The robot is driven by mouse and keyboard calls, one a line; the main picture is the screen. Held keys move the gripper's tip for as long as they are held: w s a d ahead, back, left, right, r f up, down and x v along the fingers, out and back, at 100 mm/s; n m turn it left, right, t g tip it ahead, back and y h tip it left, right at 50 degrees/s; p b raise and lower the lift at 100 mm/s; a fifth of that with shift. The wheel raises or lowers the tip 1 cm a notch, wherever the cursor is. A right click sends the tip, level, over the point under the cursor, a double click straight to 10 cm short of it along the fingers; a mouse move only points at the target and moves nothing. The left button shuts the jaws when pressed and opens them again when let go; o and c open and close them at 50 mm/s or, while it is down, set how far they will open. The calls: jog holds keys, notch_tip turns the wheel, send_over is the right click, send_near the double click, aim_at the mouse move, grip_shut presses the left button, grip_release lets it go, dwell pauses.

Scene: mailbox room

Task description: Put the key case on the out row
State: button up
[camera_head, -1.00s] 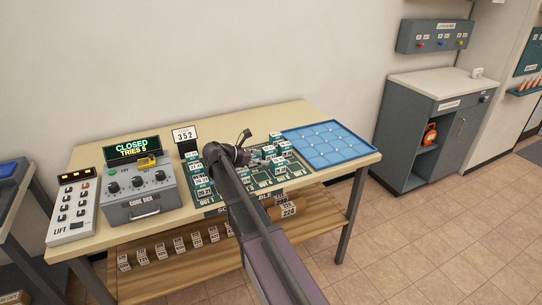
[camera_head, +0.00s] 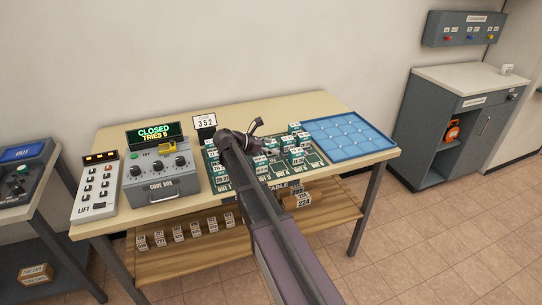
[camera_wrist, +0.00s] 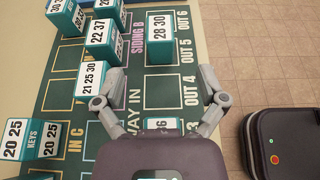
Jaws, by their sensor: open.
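A green sorting board (camera_head: 222,181) lies on the table, carrying several teal cases with white number tops. In the wrist view, a case marked KEYS (camera_wrist: 45,138), with 20 25 on its top, stands at the left edge, apart from my gripper. The out row runs along the board's right side in that view. Its OUT 4 square (camera_wrist: 160,90) is bare, and a 28 30 case (camera_wrist: 160,30) stands near OUT 5 and OUT 6. My gripper (camera_wrist: 160,80) is open and empty over the board. A case (camera_wrist: 164,125) below it is mostly hidden by my wrist. I cannot pick out KEYS in the head view.
A blue tray (camera_head: 345,137) lies right of the board. The code box (camera_head: 162,172), lift panel (camera_head: 98,186) and 352 sign (camera_head: 205,123) are at left.

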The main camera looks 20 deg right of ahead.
jog(key=s+f+m+y, duration=0.1)
jog(key=s, duration=0.1)
jog(key=s+f+m+y, duration=0.1)
jog(key=s+f+m, duration=0.1)
jog(key=s, duration=0.1)
jog(key=s+a+f+m+y, duration=0.1)
jog(key=s, duration=0.1)
jog(key=shift+s+f+m, duration=0.2)
jog(key=shift+f+m, duration=0.1)
jog(key=shift+f, duration=0.1)
jog(key=s+a+f+m+y, duration=0.3)
jog(key=s+a+m+y, duration=0.2)
jog(key=s+m, duration=0.2)
jog(key=s+a+f+m+y, duration=0.3)
jog(key=s+a+m+y, duration=0.2)
jog(key=s, duration=0.6)
jog(key=shift+a+f+m, duration=0.35)
jog(key=shift+a+m, duration=0.05)
jog(key=shift+m, duration=0.5)
